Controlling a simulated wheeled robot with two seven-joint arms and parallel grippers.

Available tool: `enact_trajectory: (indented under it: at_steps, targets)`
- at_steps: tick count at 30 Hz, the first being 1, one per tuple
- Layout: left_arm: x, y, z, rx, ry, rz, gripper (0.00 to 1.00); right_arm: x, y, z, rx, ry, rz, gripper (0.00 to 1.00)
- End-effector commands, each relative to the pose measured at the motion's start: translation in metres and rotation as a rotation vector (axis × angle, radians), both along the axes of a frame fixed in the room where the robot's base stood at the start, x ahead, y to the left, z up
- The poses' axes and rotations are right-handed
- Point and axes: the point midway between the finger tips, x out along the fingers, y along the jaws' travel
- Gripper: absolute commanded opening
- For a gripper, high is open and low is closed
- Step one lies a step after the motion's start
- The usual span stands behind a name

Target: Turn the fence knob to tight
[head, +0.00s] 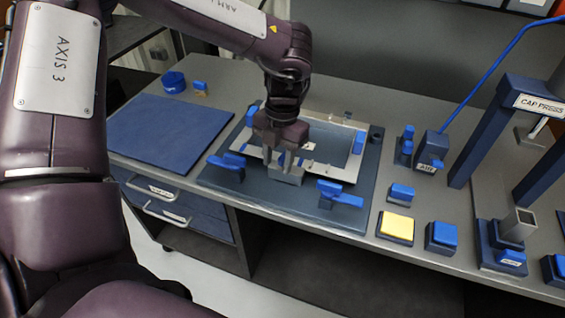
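My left gripper (287,160) points down over the front edge of a silver frame (334,172) on a dark blue fixture plate (275,197). Its fingertips are just above or at a small grey block (286,176) at the front of the frame. I cannot tell whether they touch it or hold anything. I cannot make out the fence knob for certain; the gripper hides part of this spot. Blue toggle clamps stand at the front left (227,163) and front right (340,194) of the plate. My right gripper is not in view.
A blue mat (170,132) lies on the bench at left, with a blue round container (173,82) behind it. At right are a yellow-topped block (397,226), a blue-topped block (442,236), an air unit (430,150) and a cap press (510,110).

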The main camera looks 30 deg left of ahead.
Motion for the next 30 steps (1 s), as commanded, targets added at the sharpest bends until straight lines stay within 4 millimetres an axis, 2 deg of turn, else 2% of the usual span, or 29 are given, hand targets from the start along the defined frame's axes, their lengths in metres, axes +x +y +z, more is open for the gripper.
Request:
enact_trajectory:
  at_steps: [22,25,30]
  targets:
    - [0.001,0.000,0.074,-0.001,-0.002,0.000,0.38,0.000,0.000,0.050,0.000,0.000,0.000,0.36]
    - [0.001,0.000,0.080,-0.001,-0.002,-0.001,0.38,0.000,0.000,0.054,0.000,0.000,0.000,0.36]
    - [0.001,0.000,0.080,-0.001,-0.002,-0.001,0.38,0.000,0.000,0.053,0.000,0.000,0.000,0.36]
